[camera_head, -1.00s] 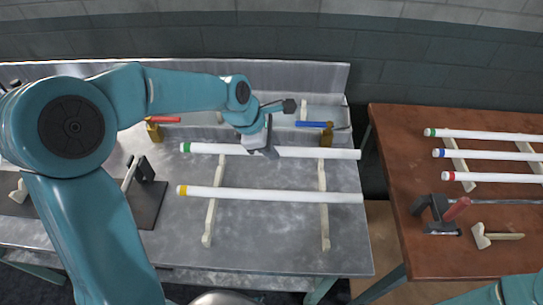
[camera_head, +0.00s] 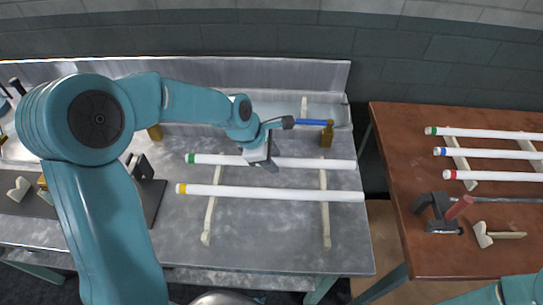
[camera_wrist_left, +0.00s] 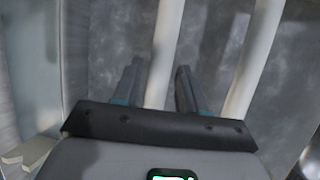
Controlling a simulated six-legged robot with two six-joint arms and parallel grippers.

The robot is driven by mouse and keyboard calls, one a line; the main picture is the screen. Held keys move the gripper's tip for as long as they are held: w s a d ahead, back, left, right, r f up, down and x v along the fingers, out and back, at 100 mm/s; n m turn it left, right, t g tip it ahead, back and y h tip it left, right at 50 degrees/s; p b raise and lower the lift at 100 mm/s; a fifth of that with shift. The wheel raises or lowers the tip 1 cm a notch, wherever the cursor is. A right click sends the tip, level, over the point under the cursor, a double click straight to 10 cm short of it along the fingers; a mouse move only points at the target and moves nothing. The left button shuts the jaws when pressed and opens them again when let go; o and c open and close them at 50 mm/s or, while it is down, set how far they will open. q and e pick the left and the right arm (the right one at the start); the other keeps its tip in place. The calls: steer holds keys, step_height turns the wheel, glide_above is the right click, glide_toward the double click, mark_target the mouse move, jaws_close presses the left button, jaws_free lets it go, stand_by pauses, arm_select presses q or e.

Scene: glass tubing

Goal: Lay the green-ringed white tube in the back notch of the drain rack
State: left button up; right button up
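The green-ringed white tube (camera_head: 310,163) lies crosswise over the drain rack (camera_head: 209,225) on the metal bench, its green end at the left. My left gripper (camera_head: 264,166) is shut on it near mid-length. In the left wrist view the tube (camera_wrist_left: 165,45) runs between the two fingers (camera_wrist_left: 158,85), with little gap either side. The tube is behind the yellow-ringed tube (camera_head: 270,193), apart from it and roughly parallel, over the back part of the rack rails. I cannot tell whether it touches the rails. My right gripper is out of view.
The yellow-ringed tube lies across the rack in front; it also shows in the wrist view (camera_wrist_left: 255,50). A blue-handled tool (camera_head: 314,122) lies behind. The wooden table (camera_head: 440,255) at right holds more ringed tubes, another green-ringed one (camera_head: 480,133) among them. The front bench is clear.

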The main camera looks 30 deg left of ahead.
arm_select(q)
steer(key=shift+o, duration=0.3)
steer(key=shift+r, duration=0.15)
steer(key=v, duration=1.2)
steer(key=shift+r, duration=0.45)
